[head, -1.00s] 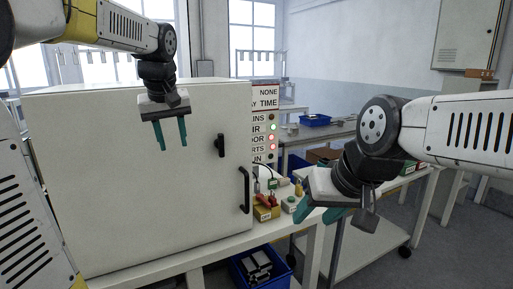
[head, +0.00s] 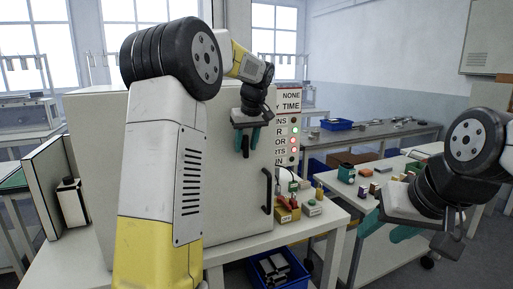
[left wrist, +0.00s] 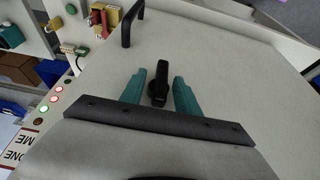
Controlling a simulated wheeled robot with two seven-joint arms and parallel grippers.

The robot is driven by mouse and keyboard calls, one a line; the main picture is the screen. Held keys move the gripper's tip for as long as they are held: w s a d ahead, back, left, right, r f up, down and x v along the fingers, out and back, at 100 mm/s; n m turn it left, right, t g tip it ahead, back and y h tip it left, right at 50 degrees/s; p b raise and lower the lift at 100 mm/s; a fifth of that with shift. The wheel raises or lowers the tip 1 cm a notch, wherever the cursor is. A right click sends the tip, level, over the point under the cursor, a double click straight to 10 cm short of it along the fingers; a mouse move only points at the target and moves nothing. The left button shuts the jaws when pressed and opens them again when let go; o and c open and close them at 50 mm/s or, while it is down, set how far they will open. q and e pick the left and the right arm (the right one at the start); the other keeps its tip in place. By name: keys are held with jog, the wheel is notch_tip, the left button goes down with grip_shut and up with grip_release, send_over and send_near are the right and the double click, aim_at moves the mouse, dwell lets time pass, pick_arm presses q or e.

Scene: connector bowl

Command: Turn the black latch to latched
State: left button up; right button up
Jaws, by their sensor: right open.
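The black latch (head: 246,146) is on the front of a white cabinet (head: 225,200), above a black bar handle (head: 267,191). It stands roughly upright in the head view. My left gripper (head: 247,143) is at the latch. In the left wrist view the latch (left wrist: 158,86) lies between the green fingers of my left gripper (left wrist: 159,76), which are apart, with a small gap on each side. My right gripper (head: 393,226) is open, away from the cabinet at the right. I see nothing in it.
A sign panel with lights (head: 289,130) stands beside the cabinet. Small coloured parts (head: 288,208) lie on the bench to the right of the handle. A blue bin (head: 278,272) is below. A side table (head: 350,200) is at the right.

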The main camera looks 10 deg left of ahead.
pick_arm(q)
jog(key=shift+w+a+f, duration=0.15)
jog(key=shift+w+f, duration=0.05)
jog(key=shift+f, duration=0.4)
grip_shut()
